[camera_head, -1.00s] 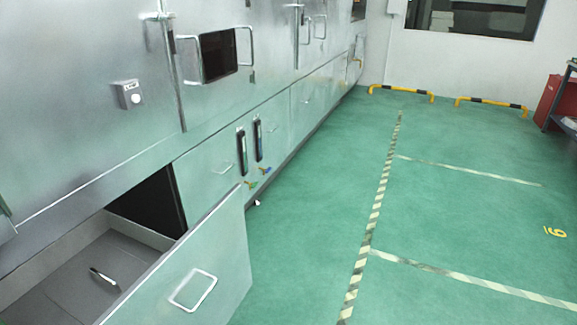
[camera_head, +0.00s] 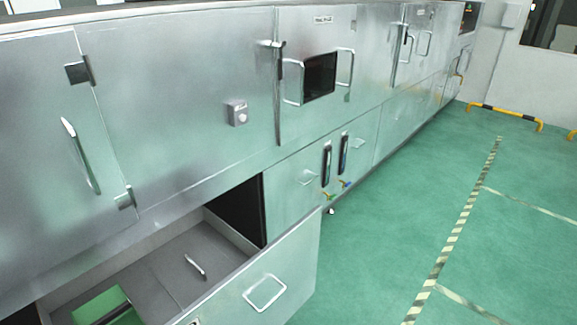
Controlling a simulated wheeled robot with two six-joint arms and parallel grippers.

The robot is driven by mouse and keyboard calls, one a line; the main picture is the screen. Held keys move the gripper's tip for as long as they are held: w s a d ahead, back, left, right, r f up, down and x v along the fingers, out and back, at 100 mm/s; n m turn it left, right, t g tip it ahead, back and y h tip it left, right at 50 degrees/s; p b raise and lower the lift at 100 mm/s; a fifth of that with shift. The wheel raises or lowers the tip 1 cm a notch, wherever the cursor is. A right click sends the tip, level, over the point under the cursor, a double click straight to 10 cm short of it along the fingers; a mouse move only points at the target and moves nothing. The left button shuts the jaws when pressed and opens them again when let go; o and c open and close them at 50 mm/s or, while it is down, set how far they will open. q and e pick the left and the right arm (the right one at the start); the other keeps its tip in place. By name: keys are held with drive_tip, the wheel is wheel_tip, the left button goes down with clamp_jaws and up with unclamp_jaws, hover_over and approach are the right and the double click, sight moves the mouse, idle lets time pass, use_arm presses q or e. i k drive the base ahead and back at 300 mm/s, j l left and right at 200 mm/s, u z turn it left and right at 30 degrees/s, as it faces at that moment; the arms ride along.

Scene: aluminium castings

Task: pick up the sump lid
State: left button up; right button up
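The likely sump lid (camera_head: 168,270) is a flat grey panel with a slim light bar handle (camera_head: 195,266). It lies inside a pulled-out drawer low on the left in the head view. A seam runs across the grey surface, so I cannot tell exactly where the lid ends. A green opening or panel (camera_head: 97,305) with a dark strip shows at the drawer's lower left, partly cut off by the frame. Neither of my grippers is in view.
The drawer's tall metal front (camera_head: 293,265) with a loop handle stands out over the green floor (camera_head: 400,215). A long metal cabinet (camera_head: 180,100) with doors and handles rises behind. The floor to the right is clear, with striped tape (camera_head: 455,235) and a yellow-black barrier (camera_head: 505,116) farther off.

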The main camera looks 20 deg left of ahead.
sight(190, 269)
drive_tip(key=u, duration=1.2)
